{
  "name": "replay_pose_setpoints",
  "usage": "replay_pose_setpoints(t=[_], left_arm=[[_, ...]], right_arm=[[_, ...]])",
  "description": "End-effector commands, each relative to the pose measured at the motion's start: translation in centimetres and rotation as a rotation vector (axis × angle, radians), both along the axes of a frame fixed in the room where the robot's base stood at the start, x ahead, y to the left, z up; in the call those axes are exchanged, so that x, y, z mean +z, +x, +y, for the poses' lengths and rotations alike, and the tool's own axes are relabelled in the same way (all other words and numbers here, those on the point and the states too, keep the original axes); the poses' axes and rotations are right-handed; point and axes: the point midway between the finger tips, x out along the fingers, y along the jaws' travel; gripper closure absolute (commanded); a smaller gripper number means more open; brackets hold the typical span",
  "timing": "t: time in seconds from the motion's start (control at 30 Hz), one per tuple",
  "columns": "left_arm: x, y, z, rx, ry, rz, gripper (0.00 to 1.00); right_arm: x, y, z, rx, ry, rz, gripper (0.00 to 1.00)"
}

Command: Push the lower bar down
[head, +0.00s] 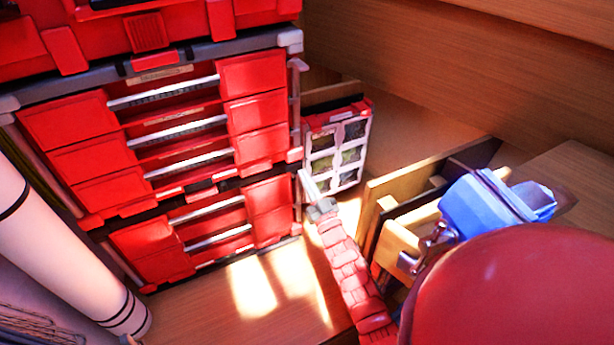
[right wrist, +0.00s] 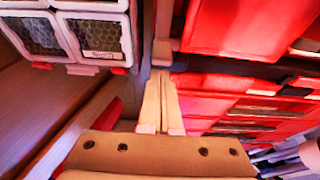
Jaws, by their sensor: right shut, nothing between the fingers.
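A red drawer chest (head: 98,185) fills the left of the head view. Silver bars run across its drawer fronts. The lowest bar (head: 218,236) is on the bottom unit, and another bar (head: 205,210) is just above it. My right gripper (head: 308,183) is shut and empty beside the chest's right edge, above and to the right of these bars in the picture. I cannot tell whether it touches the chest. In the right wrist view its pale fingers (right wrist: 160,105) lie together, with the chest's red fronts (right wrist: 225,85) to their right. My left gripper is not in view.
A red and white case with several windows (head: 338,150) stands right of the chest. Wooden boards (head: 425,180) and a blue object (head: 490,205) are at the right. Thin coiled lines (head: 40,322) lie bottom left. The sunlit wooden floor (head: 250,285) before the chest is clear.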

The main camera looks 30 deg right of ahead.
Motion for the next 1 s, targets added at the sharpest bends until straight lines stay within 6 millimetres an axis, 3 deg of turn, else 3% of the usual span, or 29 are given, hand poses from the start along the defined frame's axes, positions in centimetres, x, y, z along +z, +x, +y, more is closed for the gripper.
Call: replay_pose_setpoints(t=[0.5, 0.73, 1.0], left_arm=[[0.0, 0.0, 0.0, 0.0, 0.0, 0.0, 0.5], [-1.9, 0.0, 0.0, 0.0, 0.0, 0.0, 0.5], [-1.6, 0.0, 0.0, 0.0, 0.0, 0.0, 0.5]], right_arm=[[-1.1, -0.1, 0.0, 0.001, 0.0, -0.002, 1.0], [-3.9, 0.0, 0.0, 0.0, 0.0, 0.0, 1.0], [-3.9, 0.0, 0.0, 0.0, -0.001, 0.003, 1.0]])
